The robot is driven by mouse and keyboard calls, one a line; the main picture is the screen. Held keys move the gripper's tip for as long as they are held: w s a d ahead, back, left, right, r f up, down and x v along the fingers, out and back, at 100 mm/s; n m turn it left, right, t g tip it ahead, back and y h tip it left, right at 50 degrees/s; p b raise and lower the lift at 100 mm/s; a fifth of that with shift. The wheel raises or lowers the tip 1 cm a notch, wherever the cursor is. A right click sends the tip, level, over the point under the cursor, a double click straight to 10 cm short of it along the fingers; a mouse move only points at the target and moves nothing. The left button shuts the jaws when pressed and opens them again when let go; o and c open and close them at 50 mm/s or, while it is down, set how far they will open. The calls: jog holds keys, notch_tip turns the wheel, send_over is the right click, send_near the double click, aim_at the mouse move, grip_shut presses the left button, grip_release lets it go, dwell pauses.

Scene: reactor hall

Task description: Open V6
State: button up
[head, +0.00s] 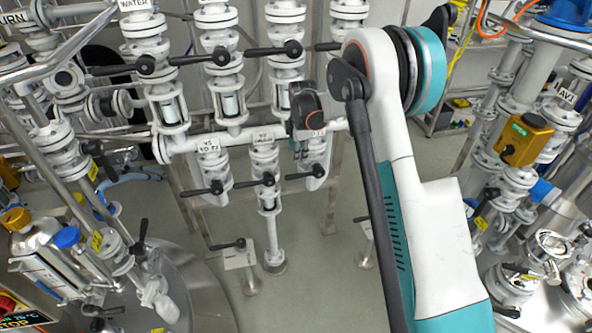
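A row of valves with black lever handles hangs below a horizontal white pipe in the head view. The left one has a tag (209,147) and a lever (215,188). The middle one has a tag (264,138), too small to read surely, and a lever (267,181). The right one has a lever (316,172); its tag is largely covered by my gripper. I cannot tell for certain which valve is V6. My gripper (299,150) points down in front of the pipe, between the middle and right valves and above their levers. Its fingers are too small to judge.
Upper valves with long black levers (220,57) stand above the pipe. Steel vessels and pipework crowd both sides, with a yellow box (524,139) at right. Floor (312,290) is open below the row.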

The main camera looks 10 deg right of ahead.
aim_at(296, 175)
jog(key=w+f, duration=0.1)
jog(key=f, duration=0.3)
jog(key=w+f+b, duration=0.1)
jog(key=f, duration=0.4)
jog(key=f+b, duration=0.1)
jog(key=f, duration=0.4)
jog(key=shift+w, duration=0.4)
jog(key=shift+c, duration=0.3)
grip_shut()
